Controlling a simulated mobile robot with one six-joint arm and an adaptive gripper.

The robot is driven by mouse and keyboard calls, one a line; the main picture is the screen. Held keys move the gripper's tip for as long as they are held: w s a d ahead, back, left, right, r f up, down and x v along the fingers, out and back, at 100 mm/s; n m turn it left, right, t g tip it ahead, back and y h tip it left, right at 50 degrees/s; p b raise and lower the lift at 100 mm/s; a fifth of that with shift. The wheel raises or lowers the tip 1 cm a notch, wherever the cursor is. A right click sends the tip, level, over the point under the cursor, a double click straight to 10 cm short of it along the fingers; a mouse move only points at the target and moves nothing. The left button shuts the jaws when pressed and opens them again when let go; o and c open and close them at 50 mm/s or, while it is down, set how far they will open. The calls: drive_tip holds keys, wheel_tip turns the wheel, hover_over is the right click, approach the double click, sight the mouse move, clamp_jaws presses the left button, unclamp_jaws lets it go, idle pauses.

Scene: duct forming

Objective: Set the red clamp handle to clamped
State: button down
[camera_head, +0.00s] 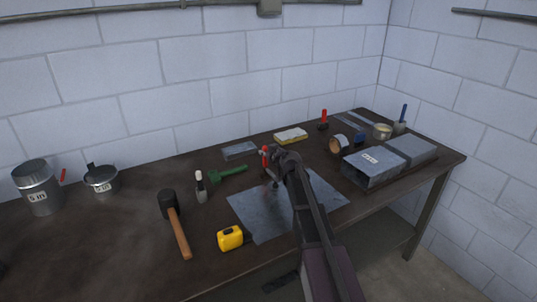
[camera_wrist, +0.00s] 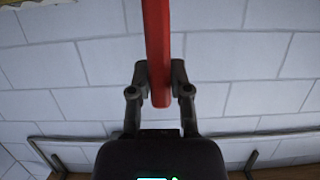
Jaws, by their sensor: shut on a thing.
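The red clamp handle (camera_head: 265,154) shows as a small red upright piece above the grey metal sheet (camera_head: 253,215) near the middle of the bench. In the wrist view the handle (camera_wrist: 157,40) is a long red bar coming down from the top edge, its end between my fingers. My gripper (camera_wrist: 159,82) is shut on the handle, with a finger on each side. In the head view my gripper (camera_head: 276,158) is dark and small at the handle. My own arm hides part of the sheet and the clamp's base.
A green tool (camera_head: 228,173), a mallet (camera_head: 176,225) and a yellow tape measure (camera_head: 230,238) lie to the left. Grey blocks (camera_head: 373,167), a tape roll (camera_head: 338,144) and a sponge (camera_head: 291,135) are to the right and behind. The block wall (camera_head: 200,60) stands behind the bench.

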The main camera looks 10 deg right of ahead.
drive_tip(key=shift+d, duration=0.15)
drive_tip(key=c, duration=0.6)
unclamp_jaws()
drive_tip(key=shift+o, duration=0.2)
drive_tip(key=shift+r, duration=0.1)
